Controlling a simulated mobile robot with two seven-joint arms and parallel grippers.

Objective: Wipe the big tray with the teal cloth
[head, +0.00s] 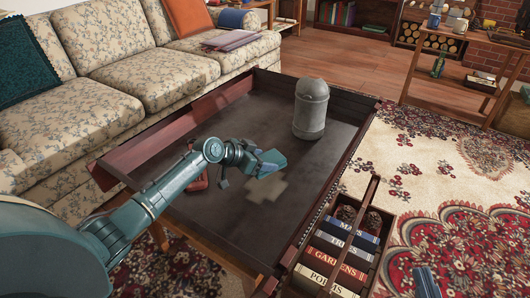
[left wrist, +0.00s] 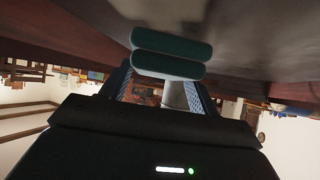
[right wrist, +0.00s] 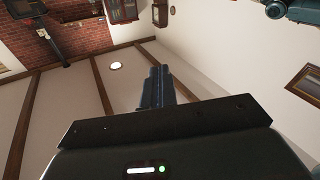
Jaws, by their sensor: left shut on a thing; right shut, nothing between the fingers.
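The big tray (head: 225,212) is a dark, wide tray with a reddish-brown raised rim. A pale, blocky patch (head: 265,188) marks its floor near the middle. My left gripper (head: 250,163) reaches over the tray and is shut on the folded teal cloth (head: 271,161), just behind the patch. In the left wrist view the cloth (left wrist: 168,66) sits across the fingertips, close to the tray floor; I cannot tell whether it touches. My right gripper (head: 427,284) shows at the bottom right, away from the tray. In the right wrist view its fingers (right wrist: 158,88) are shut and empty.
A grey domed canister (head: 311,108) stands in the tray's far right part. A red object (head: 198,178) lies in the tray, partly hidden by my left arm. A wooden box of books (head: 338,255) is at the tray's right side. A floral sofa (head: 130,80) stands behind.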

